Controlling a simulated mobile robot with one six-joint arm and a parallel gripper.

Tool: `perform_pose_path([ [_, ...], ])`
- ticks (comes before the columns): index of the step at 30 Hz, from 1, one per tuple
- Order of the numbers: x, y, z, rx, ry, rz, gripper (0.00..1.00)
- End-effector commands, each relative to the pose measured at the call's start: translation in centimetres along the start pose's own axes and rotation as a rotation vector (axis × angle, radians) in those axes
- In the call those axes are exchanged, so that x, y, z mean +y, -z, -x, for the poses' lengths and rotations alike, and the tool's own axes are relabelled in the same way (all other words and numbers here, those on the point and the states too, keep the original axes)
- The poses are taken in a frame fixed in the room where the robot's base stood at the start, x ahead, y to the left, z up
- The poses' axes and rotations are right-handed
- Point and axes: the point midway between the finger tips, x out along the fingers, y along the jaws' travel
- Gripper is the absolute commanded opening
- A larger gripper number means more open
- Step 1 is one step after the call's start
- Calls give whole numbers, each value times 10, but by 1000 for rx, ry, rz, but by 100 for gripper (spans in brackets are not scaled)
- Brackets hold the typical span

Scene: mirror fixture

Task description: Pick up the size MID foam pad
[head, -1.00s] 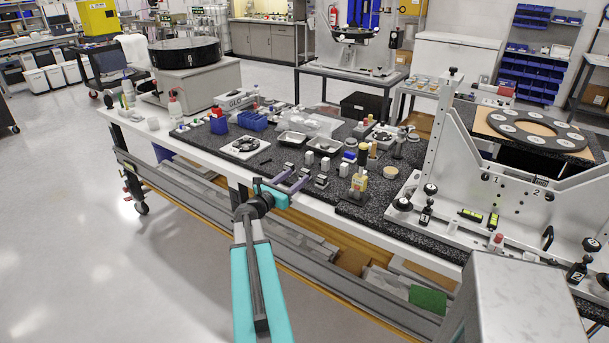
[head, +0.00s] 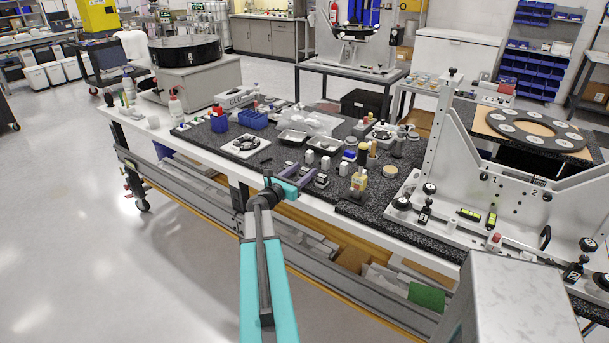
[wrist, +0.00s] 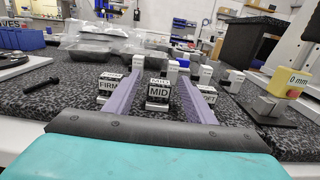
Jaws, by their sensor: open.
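The MID foam pad (wrist: 158,91) is a small block with a black-and-white label marked MID, standing on the dark speckled bench top. In the wrist view it sits between the two purple fingers of my gripper (wrist: 157,88), which are open with visible space on either side of it. A FIRM-labelled block (wrist: 109,84) stands to the left, just outside the left finger. Another labelled block (wrist: 208,94), partly hidden by the right finger, stands to the right. In the head view my gripper (head: 298,179) is low at the bench's front edge by the row of small blocks.
Pale-topped blocks (head: 325,162) stand behind the row. A black pen-like item (wrist: 42,83) lies at left in the wrist view. Clear plastic bags (wrist: 100,45) lie farther back. A large white fixture (head: 440,160) stands right.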

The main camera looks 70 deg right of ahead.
Motion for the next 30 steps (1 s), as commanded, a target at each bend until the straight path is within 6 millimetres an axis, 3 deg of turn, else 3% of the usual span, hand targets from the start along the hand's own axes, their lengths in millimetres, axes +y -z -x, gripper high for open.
perform_pose_path([
  [15, 0, 1, -44, 0, 0, 0, 50],
  [30, 0, 2, -46, 0, -1, 0, 50],
])
